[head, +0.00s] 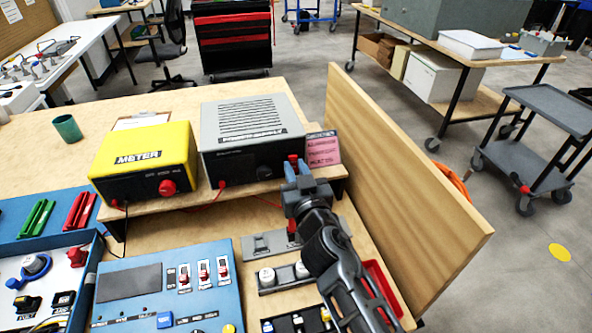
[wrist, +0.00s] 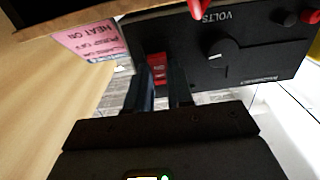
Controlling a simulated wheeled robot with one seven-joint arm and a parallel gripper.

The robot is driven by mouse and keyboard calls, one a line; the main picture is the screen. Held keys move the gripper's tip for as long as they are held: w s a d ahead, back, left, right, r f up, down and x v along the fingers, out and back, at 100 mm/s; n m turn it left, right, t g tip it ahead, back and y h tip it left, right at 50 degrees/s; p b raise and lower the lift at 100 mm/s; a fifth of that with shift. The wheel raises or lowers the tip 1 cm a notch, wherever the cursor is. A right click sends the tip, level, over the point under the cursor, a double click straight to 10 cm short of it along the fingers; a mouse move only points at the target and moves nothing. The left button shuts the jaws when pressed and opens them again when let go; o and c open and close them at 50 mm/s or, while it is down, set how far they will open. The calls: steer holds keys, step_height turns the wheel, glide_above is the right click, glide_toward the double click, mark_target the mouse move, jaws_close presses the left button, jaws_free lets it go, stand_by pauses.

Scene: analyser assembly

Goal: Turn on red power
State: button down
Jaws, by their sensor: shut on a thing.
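The grey power supply (head: 253,130) stands on a raised wooden shelf, and my gripper (head: 291,168) is at the right end of its front face. In the wrist view the black front panel (wrist: 262,55) appears with a VOLTS label and a dial. A red power switch (wrist: 158,68) at the panel's edge lies between the tips of my two fingers (wrist: 159,80). The fingers are shut on it. In the head view, red shows just above my gripper, and the arm hides most of that corner. The switch's on or off position cannot be told.
A yellow meter (head: 146,160) stands left of the power supply. A pink card (head: 323,148) is close by on the right, before a tall wooden side panel (head: 395,165). A blue panel with red switches (head: 203,300) lies in front. Red leads (head: 205,203) run along the shelf.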

steer(key=shift+f, duration=0.1)
steer(key=b, duration=0.5)
steer(key=shift+f+t, duration=0.3)
steer(key=t+b, duration=0.1)
steer(key=b, duration=0.7)
steer(key=shift+f+t+y+b, duration=0.1)
steer(key=shift+t+y+b, duration=0.2)
steer(key=shift+b, duration=0.8)
steer(key=shift+r, duration=0.25)
steer(key=c, duration=1)
jaws_free()
